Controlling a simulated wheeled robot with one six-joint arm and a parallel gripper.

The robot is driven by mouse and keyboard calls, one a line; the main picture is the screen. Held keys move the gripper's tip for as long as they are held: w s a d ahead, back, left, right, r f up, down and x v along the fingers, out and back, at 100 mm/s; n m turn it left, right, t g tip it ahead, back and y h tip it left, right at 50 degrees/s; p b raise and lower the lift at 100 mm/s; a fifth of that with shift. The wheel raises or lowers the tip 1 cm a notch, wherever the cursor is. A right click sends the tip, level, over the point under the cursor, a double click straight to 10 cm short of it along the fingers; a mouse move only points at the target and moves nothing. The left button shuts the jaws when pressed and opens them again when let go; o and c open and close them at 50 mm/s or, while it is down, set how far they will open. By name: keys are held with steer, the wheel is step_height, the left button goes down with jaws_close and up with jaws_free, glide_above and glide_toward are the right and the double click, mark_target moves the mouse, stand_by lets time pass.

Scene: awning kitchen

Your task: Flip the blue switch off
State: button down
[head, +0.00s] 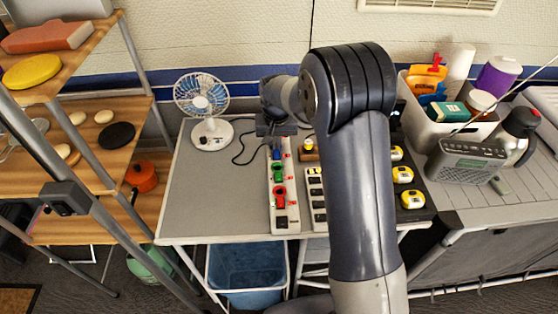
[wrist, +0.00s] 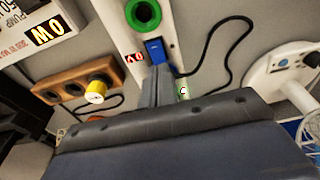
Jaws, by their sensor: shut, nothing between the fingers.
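The blue switch (wrist: 156,50) sits on a white strip (wrist: 168,15) in the wrist view, beside a small display with red characters. The strip (head: 284,215) also shows in the head view, lying on the grey table with green and red ringed parts along it. My gripper (wrist: 160,72) is shut and empty, its fingertips right at the near edge of the blue switch. I cannot tell whether they touch it. In the head view my gripper (head: 277,138) is over the far end of the strip, and the blue switch (head: 277,155) shows just below it.
A small fan (head: 205,100) stands left of the strip, with a black cable between them. A wooden block with knobs (wrist: 80,83) lies on the strip's other side. Yellow items (head: 403,174) lie on a dark mat to the right. The table's left part is clear.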

steer(key=shift+f+b, duration=0.65)
steer(key=shift+f, duration=0.35)
stand_by(0.4)
steer(key=shift+r+p, duration=2.5)
steer(key=shift+r, duration=1.15)
steer(key=shift+f, duration=0.15)
step_height(320, 180, down, 7)
steer(key=b, duration=0.5)
